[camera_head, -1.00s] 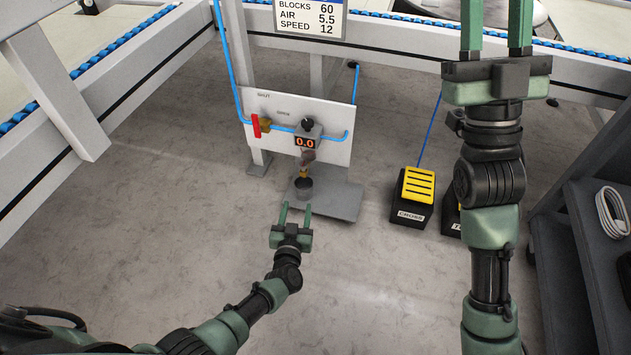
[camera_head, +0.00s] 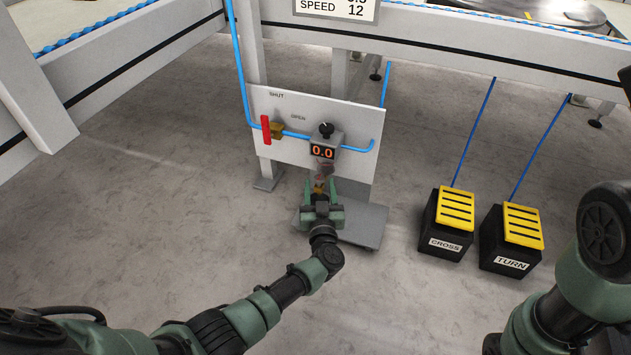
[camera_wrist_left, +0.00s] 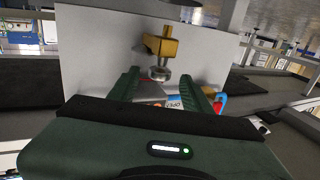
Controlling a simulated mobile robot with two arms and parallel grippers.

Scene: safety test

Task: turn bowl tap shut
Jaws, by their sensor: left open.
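The bowl tap, a small brass fitting (camera_head: 319,187), hangs below the regulator unit (camera_head: 323,148) with its 0.0 display. In the left wrist view a brass fitting (camera_wrist_left: 160,46) with a round silver end (camera_wrist_left: 159,75) stands ahead, between the lines of my fingers. My left gripper (camera_head: 321,188) is open at the tap in the head view; its fingers (camera_wrist_left: 162,92) show apart with nothing clearly gripped. I cannot tell whether they touch the tap. The tap's handle angle is unclear. My right arm shows at lower right, but its gripper is out of view.
A red lever (camera_head: 266,130) on a brass valve stands upright on the white panel (camera_head: 355,165), marked SHUT and OPEN. A grey plate (camera_head: 366,228) lies below. Two yellow-topped pedals, CROSS (camera_head: 447,222) and TURN (camera_head: 511,238), stand to the right. Floor at left is clear.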

